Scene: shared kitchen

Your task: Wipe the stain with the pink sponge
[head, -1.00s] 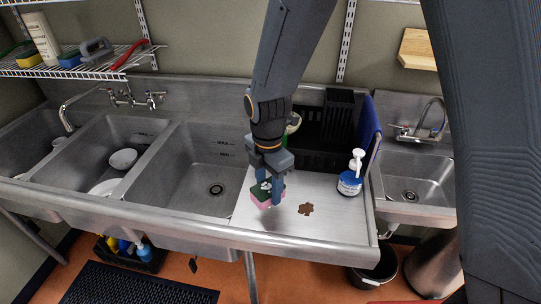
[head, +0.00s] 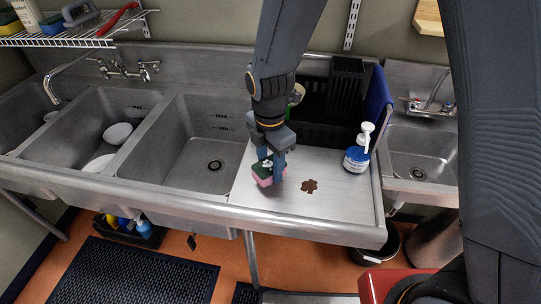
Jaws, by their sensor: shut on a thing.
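The brown stain (head: 310,186) lies on the bare steel drainboard (head: 340,211), right of the sink basins. My gripper (head: 269,172) points down over the left part of the drainboard, to the left of the stain. It is shut on the pink sponge (head: 263,181), which has a pink lower side and a dark green top. The sponge is apart from the stain. I cannot tell whether its underside touches the steel. The gripper's fingers hide part of the sponge.
A blue-and-white pump bottle (head: 357,152) stands right of the stain. A sink basin (head: 195,150) opens to the left. The drainboard's front is clear.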

